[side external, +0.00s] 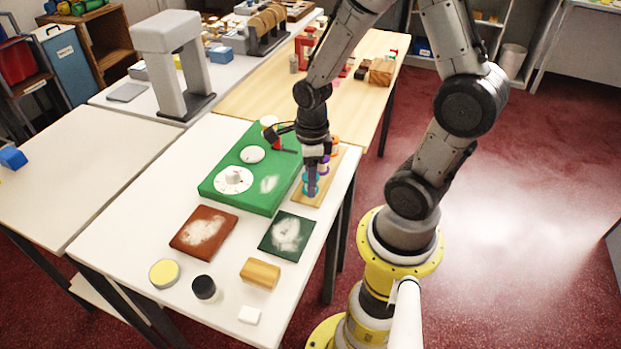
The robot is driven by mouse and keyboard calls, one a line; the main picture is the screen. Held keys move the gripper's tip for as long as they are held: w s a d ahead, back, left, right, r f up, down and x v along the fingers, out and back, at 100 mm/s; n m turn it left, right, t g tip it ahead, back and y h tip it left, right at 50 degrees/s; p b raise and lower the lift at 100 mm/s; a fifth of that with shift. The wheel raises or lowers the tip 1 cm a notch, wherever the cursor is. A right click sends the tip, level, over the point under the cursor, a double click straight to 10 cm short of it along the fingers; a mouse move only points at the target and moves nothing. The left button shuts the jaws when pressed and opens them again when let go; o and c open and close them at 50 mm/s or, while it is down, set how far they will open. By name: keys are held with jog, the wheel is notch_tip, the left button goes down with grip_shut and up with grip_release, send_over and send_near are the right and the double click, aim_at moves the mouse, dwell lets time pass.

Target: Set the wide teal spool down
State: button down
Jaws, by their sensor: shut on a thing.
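My gripper (312,183) points down over the right side of the table and is shut on the teal spool (308,190). The fingers hide part of the spool, so its full width is not clear. The spool is at a narrow wooden board (305,201), above or on its near part; I cannot tell whether it touches the wood. A purple spool (324,168) and an orange piece (334,142) stand farther back on the board, partly hidden by my gripper.
A green raised board (225,191) with white discs lies close on the left. Brown (203,232) and dark green (286,236) swatches, a wooden block (260,273), a black cylinder (204,287) and a yellow-topped tin (164,273) lie nearer. The table's right edge is close.

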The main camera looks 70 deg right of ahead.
jog(key=shift+f, duration=0.15)
jog(key=shift+c, duration=1.8)
grip_release()
notch_tip(320, 180, up, 12)
jog(key=s+a+r+n+t, duration=0.2)
jog(key=a+r+n, duration=0.1)
jog(key=n, duration=1.2)
jog(key=s+a+r+n+t, duration=0.3)
jog(key=a+r+n, duration=0.1)
jog(key=n, duration=1.1)
jog(key=shift+s+r+n, duration=0.3)
jog(key=shift+r, duration=0.15)
